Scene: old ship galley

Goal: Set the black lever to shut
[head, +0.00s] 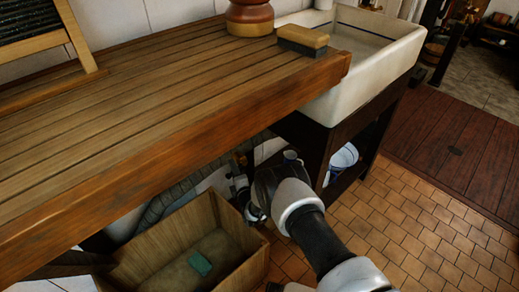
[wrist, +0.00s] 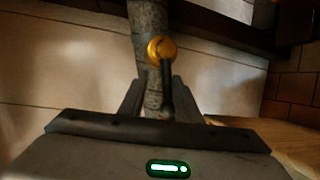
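The black lever (wrist: 167,88) is in the wrist view, fixed at a round brass hub (wrist: 161,50) on a grey wrapped pipe (wrist: 150,18). It points from the hub down toward my gripper, roughly along the pipe's line. My gripper (wrist: 157,84) is open, with one finger on each side of the lever's free end. A gap shows between the lever and the left finger; whether the right finger touches it I cannot tell. In the head view my arm reaches under the wooden counter, and the lever cannot be made out there.
The wooden counter (head: 150,140) overhangs my arm. Below it stands an open wooden crate (head: 130,268) with a green cloth (head: 200,263) inside. The tiled floor (head: 430,220) is clear.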

